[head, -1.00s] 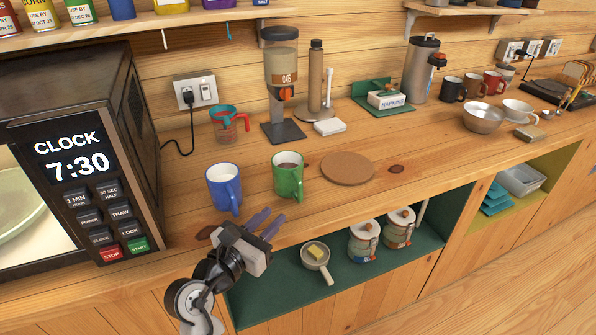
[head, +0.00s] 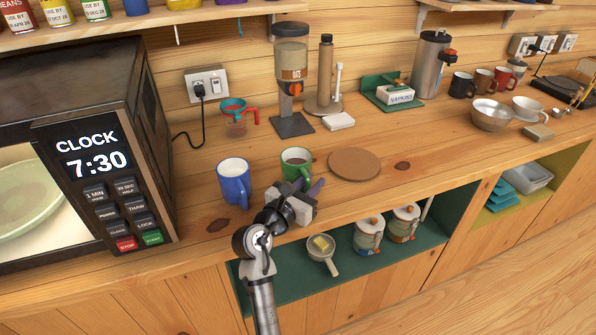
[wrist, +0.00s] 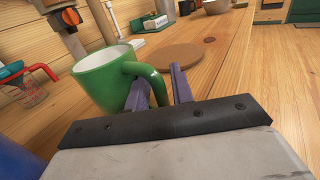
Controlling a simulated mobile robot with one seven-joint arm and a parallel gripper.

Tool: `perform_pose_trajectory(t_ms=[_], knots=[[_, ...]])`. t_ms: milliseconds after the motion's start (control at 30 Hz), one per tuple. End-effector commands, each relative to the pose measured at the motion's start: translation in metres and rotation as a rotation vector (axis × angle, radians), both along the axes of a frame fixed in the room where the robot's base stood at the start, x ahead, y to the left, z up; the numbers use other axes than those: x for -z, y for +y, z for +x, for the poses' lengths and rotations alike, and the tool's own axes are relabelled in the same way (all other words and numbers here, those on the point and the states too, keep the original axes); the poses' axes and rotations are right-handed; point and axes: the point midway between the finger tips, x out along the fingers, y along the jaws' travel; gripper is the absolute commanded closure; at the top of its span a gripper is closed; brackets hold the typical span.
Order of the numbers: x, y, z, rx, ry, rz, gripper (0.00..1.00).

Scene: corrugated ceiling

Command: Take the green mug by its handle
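A blue mug (head: 234,182) stands close left of the green mug. A round cork mat (head: 354,163) lies to the right. A red-handled measuring cup (head: 234,118) and a dispenser (head: 291,75) stand behind. The microwave (head: 100,150) is at the left.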

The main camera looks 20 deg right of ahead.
Motion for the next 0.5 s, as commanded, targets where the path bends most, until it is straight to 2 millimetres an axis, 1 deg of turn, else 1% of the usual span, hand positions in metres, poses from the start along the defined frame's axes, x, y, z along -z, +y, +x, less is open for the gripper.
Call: perform_pose_trajectory(t_ms=[33,100,300,333,500], knots=[[-0.001,-0.0042,0.0023,0.002,0.0,0.0,0.77],[-0.0002,-0.0063,0.0044,0.0,0.0,0.001,0.77],[0.0006,-0.0062,0.0048,-0.001,0.0,0.001,0.77],[0.0006,-0.0062,0.0047,-0.001,0.0,0.001,0.79],[0.0005,-0.006,0.0046,-0.001,0.0,0.001,1.0]])
